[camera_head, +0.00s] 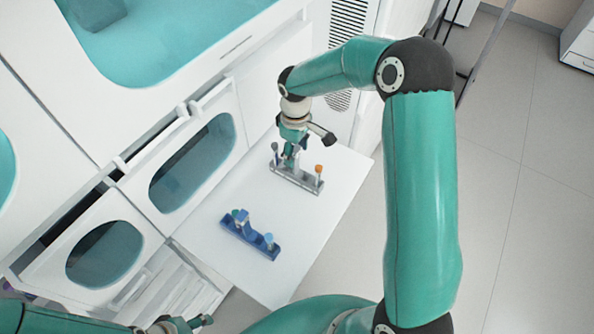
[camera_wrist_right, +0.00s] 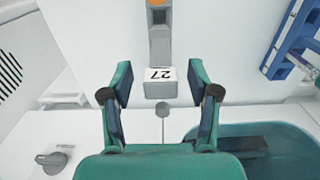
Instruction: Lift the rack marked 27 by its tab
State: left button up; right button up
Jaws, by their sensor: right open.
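The grey rack marked 27 (camera_head: 296,180) stands on the white shelf and carries an orange-capped tube (camera_head: 319,170). In the right wrist view its white tab marked 27 (camera_wrist_right: 160,82) shows between my fingertips, with a gap on each side. My left gripper (camera_head: 198,321) is at the bottom edge of the head view, partly cut off, away from the rack.
A blue rack (camera_head: 250,236) with several tubes lies nearer on the same white shelf (camera_head: 214,256). White cabinets with teal windows (camera_head: 193,163) stand along the left. A white machine with a vent (camera_head: 348,22) stands behind the rack. Open floor (camera_head: 500,200) lies to the right.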

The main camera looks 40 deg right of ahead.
jog(key=shift+f, duration=0.3)
grip_shut()
jog(key=shift+r, duration=0.2)
